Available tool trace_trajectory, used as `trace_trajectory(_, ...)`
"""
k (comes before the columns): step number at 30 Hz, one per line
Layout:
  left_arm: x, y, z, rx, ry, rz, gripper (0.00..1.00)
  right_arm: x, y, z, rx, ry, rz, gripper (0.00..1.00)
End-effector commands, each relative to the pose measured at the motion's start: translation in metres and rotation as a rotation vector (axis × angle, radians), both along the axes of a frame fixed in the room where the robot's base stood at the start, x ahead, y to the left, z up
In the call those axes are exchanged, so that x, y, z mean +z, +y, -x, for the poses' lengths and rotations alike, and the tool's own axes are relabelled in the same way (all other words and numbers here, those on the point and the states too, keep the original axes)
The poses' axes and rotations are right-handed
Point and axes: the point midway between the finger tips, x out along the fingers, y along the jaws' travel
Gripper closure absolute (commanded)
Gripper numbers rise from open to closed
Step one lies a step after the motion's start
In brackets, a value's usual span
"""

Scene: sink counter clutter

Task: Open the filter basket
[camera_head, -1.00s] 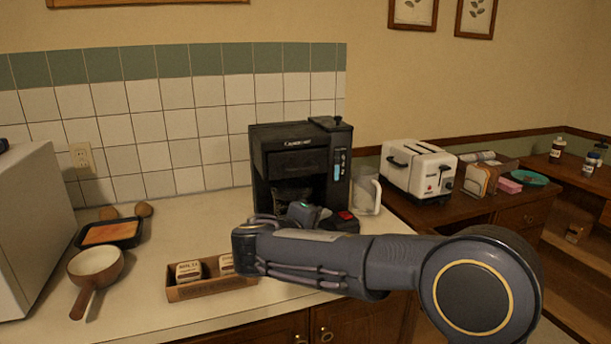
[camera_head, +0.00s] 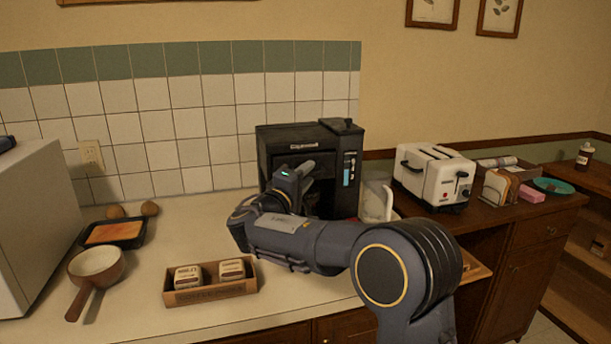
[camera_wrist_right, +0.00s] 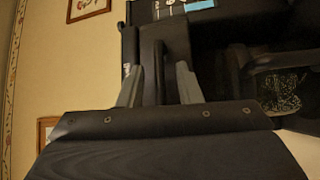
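The black coffee maker (camera_head: 325,138) stands on the counter against the tiled wall. The filter basket area on its front is mostly hidden by my right gripper (camera_head: 308,168) in the head view. In the right wrist view, the two grey fingers of my right gripper (camera_wrist_right: 159,90) stand apart on either side of a dark upright bar (camera_wrist_right: 159,72), which looks like a handle on the coffee maker's front. Narrow gaps show between the bar and both fingers. A glassy part (camera_wrist_right: 282,92), perhaps the carafe, shows at right. My left gripper is not in view.
A clear jug (camera_head: 376,200) stands right of the coffee maker, close to my right arm. A white toaster (camera_head: 436,178) is farther right. A wooden box (camera_head: 212,293) with cartons, a pan (camera_head: 97,264) and a black tray (camera_head: 114,233) are on the left.

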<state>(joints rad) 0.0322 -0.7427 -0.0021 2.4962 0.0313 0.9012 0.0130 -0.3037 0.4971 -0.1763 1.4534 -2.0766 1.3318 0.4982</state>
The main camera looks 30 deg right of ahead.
Motion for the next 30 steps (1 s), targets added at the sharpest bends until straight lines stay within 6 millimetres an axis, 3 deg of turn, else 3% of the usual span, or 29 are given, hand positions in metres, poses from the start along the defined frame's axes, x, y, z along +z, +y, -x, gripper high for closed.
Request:
trace_trajectory(6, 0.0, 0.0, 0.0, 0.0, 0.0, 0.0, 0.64, 0.0, 0.0, 0.0, 0.0, 0.001, -0.001, 0.7)
trace_trajectory(13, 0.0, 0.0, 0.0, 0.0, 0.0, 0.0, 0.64, 0.0, 0.0, 0.0, 0.0, 0.001, -0.001, 1.0)
trace_trajectory(23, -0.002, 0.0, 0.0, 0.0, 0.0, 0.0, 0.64, -0.001, 0.0, 0.001, 0.001, 0.001, -0.001, 1.0)
trace_trajectory(26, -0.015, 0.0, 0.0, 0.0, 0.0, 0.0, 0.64, -0.004, 0.004, 0.011, 0.003, -0.002, -0.002, 1.0)
trace_trajectory(30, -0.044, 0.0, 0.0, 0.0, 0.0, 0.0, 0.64, -0.009, 0.011, 0.042, 0.004, -0.006, -0.004, 1.0)
